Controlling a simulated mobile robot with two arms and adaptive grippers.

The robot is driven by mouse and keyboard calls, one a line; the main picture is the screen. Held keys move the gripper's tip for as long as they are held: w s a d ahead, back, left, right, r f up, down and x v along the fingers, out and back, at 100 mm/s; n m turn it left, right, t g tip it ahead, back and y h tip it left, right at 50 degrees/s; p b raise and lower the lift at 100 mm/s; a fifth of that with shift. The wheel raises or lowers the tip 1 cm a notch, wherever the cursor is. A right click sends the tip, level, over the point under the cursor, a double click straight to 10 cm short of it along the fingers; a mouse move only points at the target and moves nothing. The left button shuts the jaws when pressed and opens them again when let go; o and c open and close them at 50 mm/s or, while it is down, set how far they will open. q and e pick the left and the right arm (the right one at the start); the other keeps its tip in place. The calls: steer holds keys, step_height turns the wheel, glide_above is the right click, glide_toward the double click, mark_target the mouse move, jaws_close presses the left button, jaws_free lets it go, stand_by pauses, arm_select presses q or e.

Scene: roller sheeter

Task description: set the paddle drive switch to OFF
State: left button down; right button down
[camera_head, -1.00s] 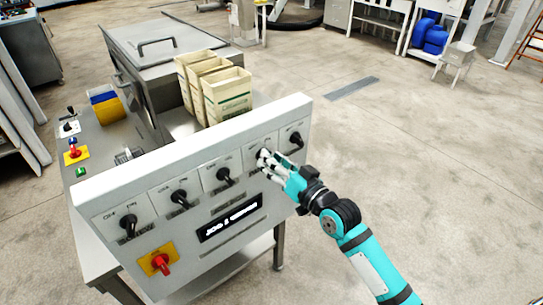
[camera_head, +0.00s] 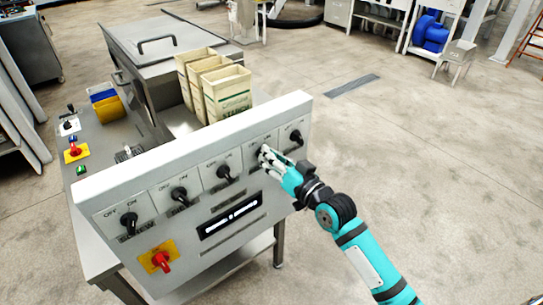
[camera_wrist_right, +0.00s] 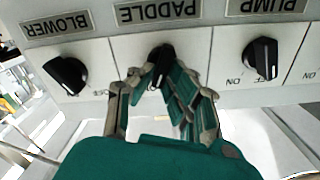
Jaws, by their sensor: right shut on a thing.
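In the wrist view the gripper (camera_wrist_right: 163,85) has fingers on both sides of the knob. The fingers hide much of the knob and its ON/OFF marks, so I cannot tell its setting. My left gripper is not in view.
The pump knob (camera_wrist_right: 260,56) and blower knob (camera_wrist_right: 67,74) flank the paddle knob closely. The white panel (camera_head: 190,235) carries further knobs and a red emergency switch (camera_head: 161,261). Cream cartons (camera_head: 228,92) stand behind it. The floor at right is open.

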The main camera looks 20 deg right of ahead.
steer(key=shift+s+a+n+p, duration=0.15)
steer(key=shift+n+p, duration=0.7)
steer(key=shift+n, duration=1.3)
steer(key=shift+w+a+n+p, duration=0.15)
steer(key=shift+n+p, duration=0.65)
steer(key=shift+n, duration=1.35)
steer(key=shift+s, duration=0.1)
steer(key=c, duration=1.3)
jaws_free()
steer(key=shift+c, duration=0.2)
